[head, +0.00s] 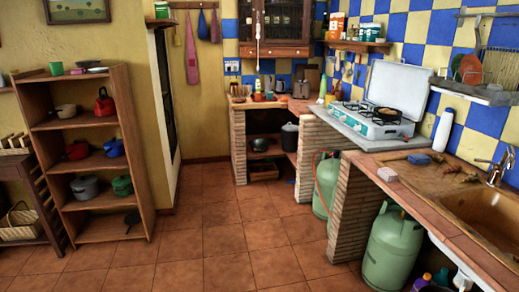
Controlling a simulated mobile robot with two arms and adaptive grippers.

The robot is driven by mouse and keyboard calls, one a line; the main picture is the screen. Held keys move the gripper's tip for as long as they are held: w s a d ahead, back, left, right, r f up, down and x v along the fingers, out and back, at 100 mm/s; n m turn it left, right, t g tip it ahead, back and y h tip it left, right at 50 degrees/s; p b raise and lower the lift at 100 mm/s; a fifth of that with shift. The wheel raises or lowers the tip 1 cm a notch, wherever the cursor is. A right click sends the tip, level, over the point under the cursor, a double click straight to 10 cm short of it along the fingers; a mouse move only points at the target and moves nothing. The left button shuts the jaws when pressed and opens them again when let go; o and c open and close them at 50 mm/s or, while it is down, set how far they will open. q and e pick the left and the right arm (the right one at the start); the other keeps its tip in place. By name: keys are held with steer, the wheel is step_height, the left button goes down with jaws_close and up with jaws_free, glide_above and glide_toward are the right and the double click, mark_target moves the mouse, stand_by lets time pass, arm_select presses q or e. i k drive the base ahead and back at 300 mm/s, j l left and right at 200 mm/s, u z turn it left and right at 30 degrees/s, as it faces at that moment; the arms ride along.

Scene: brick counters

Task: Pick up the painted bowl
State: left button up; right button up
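I cannot clearly make out a painted bowl in the head view. A dark, rounded vessel (260,144) sits on the shelf under the far brick counter; it is too small and dim to tell whether it is a painted bowl. A shallow dark dish (88,64) lies on top of the wooden shelf unit at the left, beside a green cup (56,68). Neither of my grippers shows in the view.
The wooden shelf unit (137,150) holds several pots. The right brick counter (400,172) carries a stove (372,121) and a sink (480,201). Green gas bottles (393,248) stand beneath. The tiled floor (215,235) between is clear.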

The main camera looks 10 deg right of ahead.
mark_target(258, 145)
steer(key=i, duration=3.25)
